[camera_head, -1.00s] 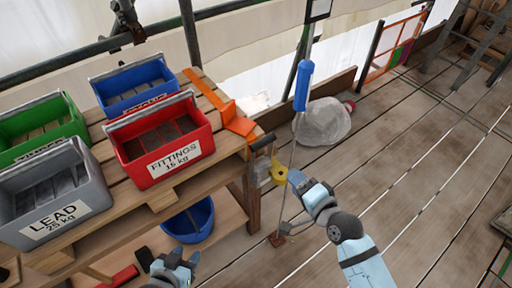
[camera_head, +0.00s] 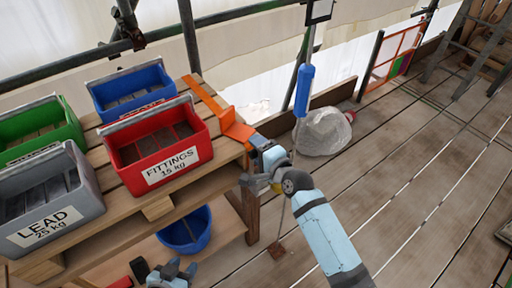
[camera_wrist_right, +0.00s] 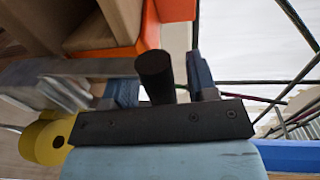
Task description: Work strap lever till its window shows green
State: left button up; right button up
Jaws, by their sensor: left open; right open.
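The orange strap (camera_head: 238,130) runs over the right end of the wooden shelf; its orange part (camera_wrist_right: 110,52) also fills the top of the right wrist view. My right gripper (camera_head: 258,166) is at the shelf's end, just below the strap, and hides most of the strap lever. In the right wrist view a dark round bar (camera_wrist_right: 154,72), apparently the lever's grip, stands between the open fingers. I cannot tell whether they touch it. No indicator window or its colour can be made out. My left gripper (camera_head: 174,270) is open and empty, low beside the shelf.
Red (camera_head: 160,150), blue (camera_head: 135,85), green (camera_head: 40,130) and grey (camera_head: 45,205) bins stand on the shelf. A blue bucket (camera_head: 186,232) is below. A blue-handled pole (camera_head: 304,90) stands close to my right arm. A yellow object (camera_wrist_right: 45,138) is beside the right gripper.

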jog(key=shift+w+a, duration=0.25)
jog(key=shift+w, duration=0.1)
jog(key=shift+c, duration=0.5)
